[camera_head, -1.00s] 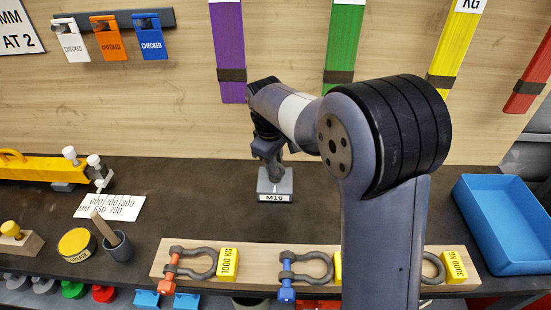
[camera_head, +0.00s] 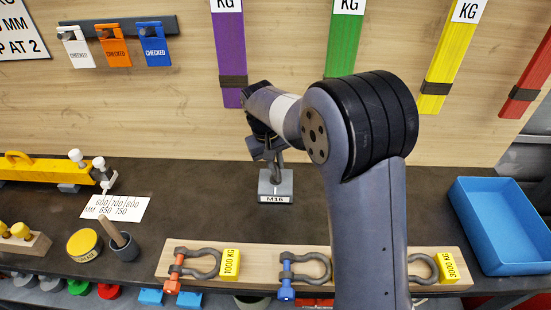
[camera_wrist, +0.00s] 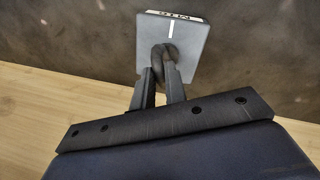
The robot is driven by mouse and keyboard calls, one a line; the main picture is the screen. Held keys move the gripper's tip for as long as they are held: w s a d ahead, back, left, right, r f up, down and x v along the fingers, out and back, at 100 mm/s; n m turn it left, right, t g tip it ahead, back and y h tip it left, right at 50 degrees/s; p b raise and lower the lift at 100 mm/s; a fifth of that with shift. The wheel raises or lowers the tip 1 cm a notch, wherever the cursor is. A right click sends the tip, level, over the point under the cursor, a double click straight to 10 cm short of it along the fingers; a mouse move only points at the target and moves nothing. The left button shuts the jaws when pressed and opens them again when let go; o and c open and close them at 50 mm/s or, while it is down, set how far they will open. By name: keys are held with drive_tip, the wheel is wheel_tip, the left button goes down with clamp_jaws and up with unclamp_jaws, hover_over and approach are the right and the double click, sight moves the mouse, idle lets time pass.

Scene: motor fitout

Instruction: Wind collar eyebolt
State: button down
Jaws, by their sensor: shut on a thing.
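The eyebolt (camera_wrist: 161,58) is a dark grey ring, seen in the wrist view between my fingertips. It stands over a grey block (camera_head: 285,188) labelled M16 on the dark bench, and the block also shows in the wrist view (camera_wrist: 190,30) with a white line on its top. My gripper (camera_wrist: 160,80) is shut on the eyebolt's ring; in the head view it (camera_head: 269,158) reaches down beside the back board, partly hidden by my arm. The collar and the thread are too small or hidden to make out.
A wooden board (camera_head: 208,257) with several shackles lies along the front edge. A blue tray (camera_head: 500,225) is at the right. A grease tin (camera_head: 84,243), a pot with a brush (camera_head: 124,246) and a yellow beam (camera_head: 45,170) are at the left. Coloured slings hang behind.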

drive_tip(key=m, duration=0.3)
drive_tip(key=m+g+p, duration=0.1)
drive_tip(key=m, duration=0.1)
drive_tip(key=shift+w+a+r+m+p, duration=0.1)
drive_tip(key=shift+w+r+m+p, duration=0.1)
drive_tip(key=shift+m+p, duration=0.15)
idle(0.5)
drive_tip(key=c, duration=1.4)
unclamp_jaws()
drive_tip(key=shift+s+f, duration=0.1)
drive_tip(key=shift+c, duration=0.2)
wheel_tip(320, 180, up, 11)
drive_tip(key=a, duration=0.1)
drive_tip(key=shift+a+f, duration=0.15)
drive_tip(key=shift+a, duration=0.25)
